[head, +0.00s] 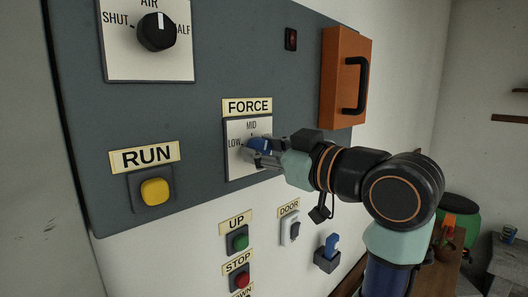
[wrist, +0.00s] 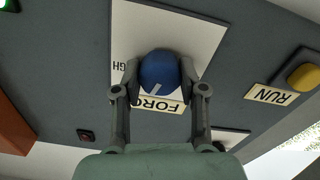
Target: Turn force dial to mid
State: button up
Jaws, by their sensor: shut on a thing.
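The force dial is a blue knob (wrist: 158,70) on a white plate (head: 236,132) under the FORCE label (head: 247,106). MID shows at the plate's top and LOW at its left in the head view; part of HIGH shows in the wrist view, which sees the panel roughly upside down. My gripper (head: 257,147) is shut on the knob, one finger on each side, as the wrist view (wrist: 160,78) shows. The knob's white mark is at its lower edge in the wrist view, slanting to the lower left, on the FORCE label's side. The gripper hides much of the plate in the head view.
An orange box with a black handle (head: 345,78) juts out at the right of the panel. The AIR dial (head: 156,32) is upper left and the yellow RUN button (head: 155,191) lower left. UP (head: 237,240), STOP (head: 239,278) and DOOR (head: 290,229) controls sit below.

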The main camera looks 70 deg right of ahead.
jog(key=shift+n, duration=1.6)
jog(key=o, duration=1.1)
jog(key=shift+o, duration=0.2)
jog(key=v, duration=1.2)
